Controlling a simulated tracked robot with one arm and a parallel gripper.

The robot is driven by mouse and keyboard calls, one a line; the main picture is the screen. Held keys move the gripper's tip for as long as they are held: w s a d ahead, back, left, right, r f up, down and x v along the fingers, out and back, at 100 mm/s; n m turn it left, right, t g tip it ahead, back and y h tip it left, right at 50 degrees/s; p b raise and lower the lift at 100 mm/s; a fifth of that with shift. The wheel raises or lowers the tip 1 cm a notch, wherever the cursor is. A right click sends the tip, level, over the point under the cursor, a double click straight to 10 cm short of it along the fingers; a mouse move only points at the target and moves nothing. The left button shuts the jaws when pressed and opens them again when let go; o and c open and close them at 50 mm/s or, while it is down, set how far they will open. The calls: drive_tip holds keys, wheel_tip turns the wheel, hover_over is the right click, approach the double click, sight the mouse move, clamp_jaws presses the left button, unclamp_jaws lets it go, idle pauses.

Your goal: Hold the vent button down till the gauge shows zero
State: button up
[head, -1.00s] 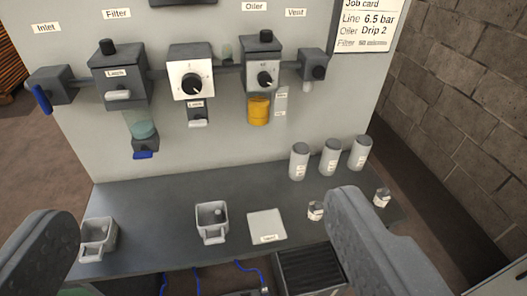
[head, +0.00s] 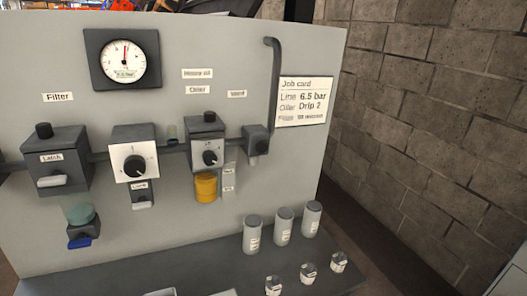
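The round white gauge (head: 124,58) sits in a dark square housing at the upper left of the grey panel. Its red needle points almost straight up; the scale figures are too small to read. The vent block (head: 255,137) is the small dark box at the right end of the pipe row, below and right of the "Vent" label (head: 237,93). A small pale part (head: 262,147) shows on its lower front; I cannot tell whether this is the button. My gripper is out of view.
Left of the vent block are the oiler (head: 207,150) with its amber bowl, the regulator (head: 134,155) and the filter (head: 56,160). Several grey-capped bottles (head: 252,235) and small jars (head: 273,285) stand on the shelf below. A job card (head: 304,101) hangs right; a block wall (head: 430,130) stands beyond.

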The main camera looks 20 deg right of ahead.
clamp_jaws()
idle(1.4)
